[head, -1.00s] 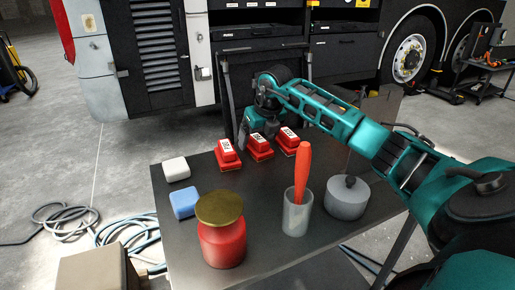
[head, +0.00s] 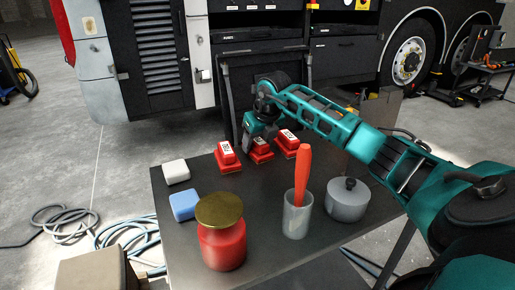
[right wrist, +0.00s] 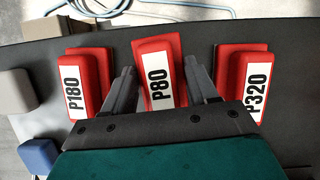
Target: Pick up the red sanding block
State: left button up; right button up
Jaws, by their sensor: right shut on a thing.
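Three red sanding blocks stand in a row on the dark table: the P180 block (head: 227,158) at the left, the P80 block (head: 261,152) in the middle and the P320 block (head: 288,143) at the right. My right gripper (head: 258,140) is over the middle block, and its fingertips are partly hidden in the head view. In the right wrist view its fingers (right wrist: 160,88) flank the P80 block (right wrist: 158,60), shut on it. The P180 block (right wrist: 87,75) and P320 block (right wrist: 243,75) lie outside the fingers. My left gripper is out of view.
On the table (head: 225,183) stand a white block (head: 175,171), a blue block (head: 184,205), a red jar (head: 222,245) with a brass lid, a cup (head: 297,216) holding a red-handled tool, and a grey lidded pot (head: 347,201). The coach stands behind.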

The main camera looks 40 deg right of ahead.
aim_at(257, 139)
jog(key=shift+r, duration=0.15)
jog(key=shift+c, duration=0.2)
jog(key=shift+r, duration=0.25)
notch_tip(257, 139, up, 19)
jog(key=p, duration=0.4)
jog(key=shift+r, duration=0.15)
jog(key=o, duration=0.6)
jog(key=shift+c, duration=0.2)
jog(key=c, duration=0.4)
